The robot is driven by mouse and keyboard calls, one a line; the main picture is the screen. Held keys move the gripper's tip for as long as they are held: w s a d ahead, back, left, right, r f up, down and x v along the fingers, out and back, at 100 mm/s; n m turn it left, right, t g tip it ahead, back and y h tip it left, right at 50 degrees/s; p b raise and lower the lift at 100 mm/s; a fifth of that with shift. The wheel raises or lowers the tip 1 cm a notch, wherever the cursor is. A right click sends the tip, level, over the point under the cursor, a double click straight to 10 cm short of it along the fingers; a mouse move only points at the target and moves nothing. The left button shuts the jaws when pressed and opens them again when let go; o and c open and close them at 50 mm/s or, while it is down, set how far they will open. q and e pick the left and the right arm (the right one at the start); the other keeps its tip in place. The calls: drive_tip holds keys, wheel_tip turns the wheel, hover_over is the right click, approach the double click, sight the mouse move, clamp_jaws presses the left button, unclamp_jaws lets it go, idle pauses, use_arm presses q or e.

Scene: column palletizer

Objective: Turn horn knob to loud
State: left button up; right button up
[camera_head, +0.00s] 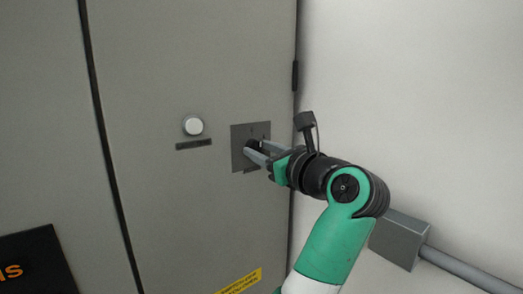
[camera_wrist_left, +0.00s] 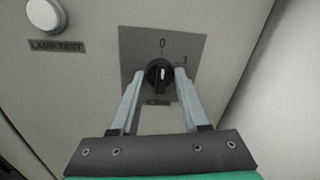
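The black rotary knob (camera_wrist_left: 159,77) sits on a grey plate (camera_wrist_left: 198,45) marked 0 at the top and 1 at the upper right. Its white pointer mark stands roughly upright, toward the 0. A small label below the knob is partly hidden and hard to read. My left gripper (camera_wrist_left: 158,75) has one finger on each side of the knob, with narrow gaps showing between fingers and knob. In the head view my left gripper (camera_head: 256,149) reaches the plate (camera_head: 240,134) from the right and covers much of the knob. My right gripper is not seen.
A white round button (camera_head: 193,126) with a LAMP TEST label (camera_wrist_left: 57,46) is left of the plate on the grey cabinet door (camera_head: 170,60). A yellow label (camera_head: 240,282) is lower down. A grey box with conduit (camera_head: 398,240) is on the right wall.

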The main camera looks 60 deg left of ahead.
use_arm(q)
clamp_jaws()
drive_tip(key=shift+m, duration=0.3)
drive_tip(key=m, duration=0.5)
drive_tip(key=shift+r, duration=0.1)
drive_tip(key=m, duration=0.5)
drive_tip(key=shift+h, duration=0.3)
drive_tip(key=m, duration=0.6)
drive_tip(key=shift+w+g, duration=0.15)
drive_tip(key=shift+g, duration=0.15)
drive_tip(key=m, duration=0.6)
drive_tip(key=shift+g, duration=0.4)
